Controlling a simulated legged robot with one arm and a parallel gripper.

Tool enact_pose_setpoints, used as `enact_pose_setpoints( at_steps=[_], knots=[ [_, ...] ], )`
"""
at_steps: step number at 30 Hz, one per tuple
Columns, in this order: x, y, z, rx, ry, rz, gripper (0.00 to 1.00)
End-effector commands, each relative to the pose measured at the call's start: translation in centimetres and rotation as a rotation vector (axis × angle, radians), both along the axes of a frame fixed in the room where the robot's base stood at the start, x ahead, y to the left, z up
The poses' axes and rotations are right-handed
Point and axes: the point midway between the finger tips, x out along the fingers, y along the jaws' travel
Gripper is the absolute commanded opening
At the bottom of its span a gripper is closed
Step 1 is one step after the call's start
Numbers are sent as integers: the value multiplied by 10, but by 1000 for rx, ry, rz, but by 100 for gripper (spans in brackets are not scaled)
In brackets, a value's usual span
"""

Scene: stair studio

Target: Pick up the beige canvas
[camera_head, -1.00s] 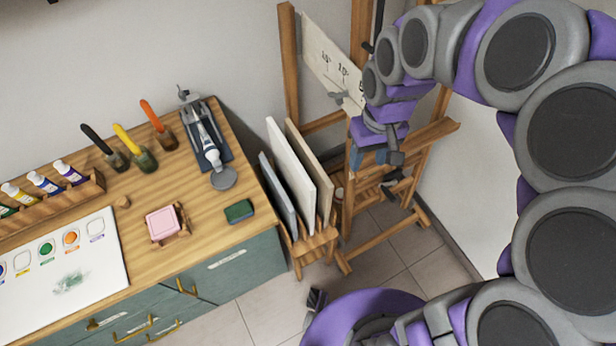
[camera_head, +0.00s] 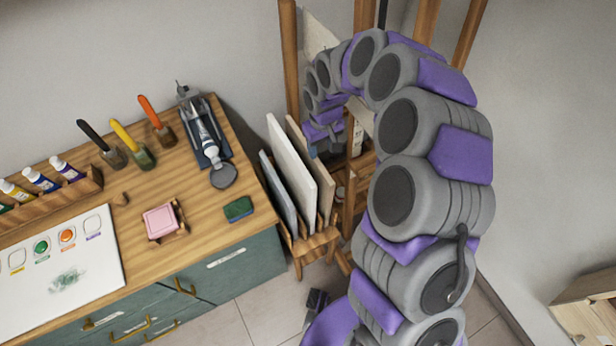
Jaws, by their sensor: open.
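The beige canvas (camera_head: 325,187) stands upright as the rightmost of three panels in a small wooden rack (camera_head: 313,243) beside the desk. A white canvas (camera_head: 291,170) and a grey-blue one (camera_head: 277,190) stand to its left. My gripper (camera_head: 326,146) is small and partly hidden by my arm, near the top right of the beige canvas. It is open and holds nothing that I can see. I cannot tell whether it touches the canvas.
A wooden easel (camera_head: 290,60) with a pale board stands behind my arm. The desk (camera_head: 215,245) on the left carries brushes, paint tubes, a pink block and a green sponge (camera_head: 238,209). A pale wooden piece (camera_head: 590,310) lies at lower right.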

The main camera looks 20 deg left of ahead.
Motion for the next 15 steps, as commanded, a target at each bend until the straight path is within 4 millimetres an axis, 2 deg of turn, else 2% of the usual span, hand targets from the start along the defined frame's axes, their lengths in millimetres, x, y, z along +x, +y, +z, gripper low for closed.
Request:
enact_pose_setpoints(
  at_steps=[1,9,15],
  knots=[
    [-1,0,-13,-1,3,0,51],
    [-2,1,-62,-2,4,0,51],
    [-1,0,-76,-1,2,-2,51]
  ],
)
